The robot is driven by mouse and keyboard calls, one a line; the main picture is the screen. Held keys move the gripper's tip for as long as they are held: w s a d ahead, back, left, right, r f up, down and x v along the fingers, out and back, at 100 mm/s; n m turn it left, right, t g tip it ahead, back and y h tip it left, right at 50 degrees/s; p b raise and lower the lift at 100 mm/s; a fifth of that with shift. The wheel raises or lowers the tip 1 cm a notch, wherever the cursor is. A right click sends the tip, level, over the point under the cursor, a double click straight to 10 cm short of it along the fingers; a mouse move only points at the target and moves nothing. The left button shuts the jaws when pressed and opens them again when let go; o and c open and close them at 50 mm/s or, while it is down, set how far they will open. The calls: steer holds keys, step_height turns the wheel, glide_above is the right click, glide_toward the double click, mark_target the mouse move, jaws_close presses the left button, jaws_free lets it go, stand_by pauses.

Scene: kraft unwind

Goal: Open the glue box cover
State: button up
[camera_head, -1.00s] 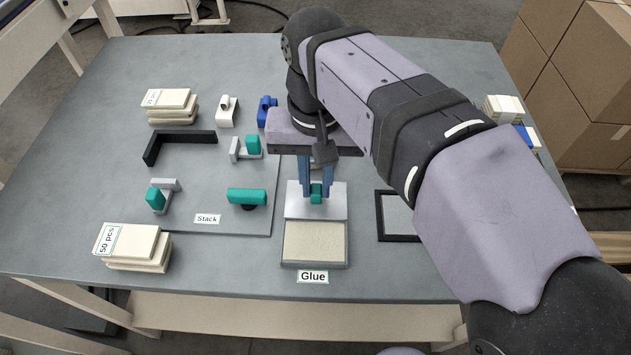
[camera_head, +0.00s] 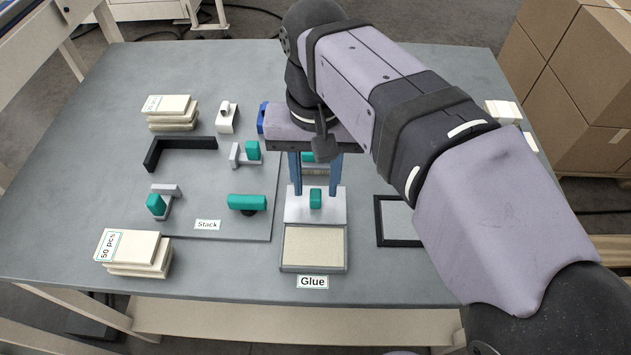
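The glue box (camera_head: 283,247) is at the front middle of the table, behind the "Glue" label (camera_head: 312,282). Its cream inside shows uncovered. The cover (camera_head: 300,212), a light grey plate with a teal knob (camera_head: 316,199), sits at the box's back edge, clear of the cream area. I cannot tell whether it rests on the box or the table behind it. My gripper (camera_head: 315,190) is open, with its two blue fingers apart on either side and just behind the knob. The fingers do not appear to touch the knob.
To the left is the Stack board (camera_head: 230,234) with teal-topped clamps and a black corner piece (camera_head: 180,145). A card stack (camera_head: 135,252) lies front left, another (camera_head: 170,112) farther back. A black frame (camera_head: 381,222) is right of the box, partly behind my arm.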

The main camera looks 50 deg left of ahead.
mark_target(316, 193)
steer(key=shift+r+p, duration=0.6)
steer(key=shift+r, duration=2.15)
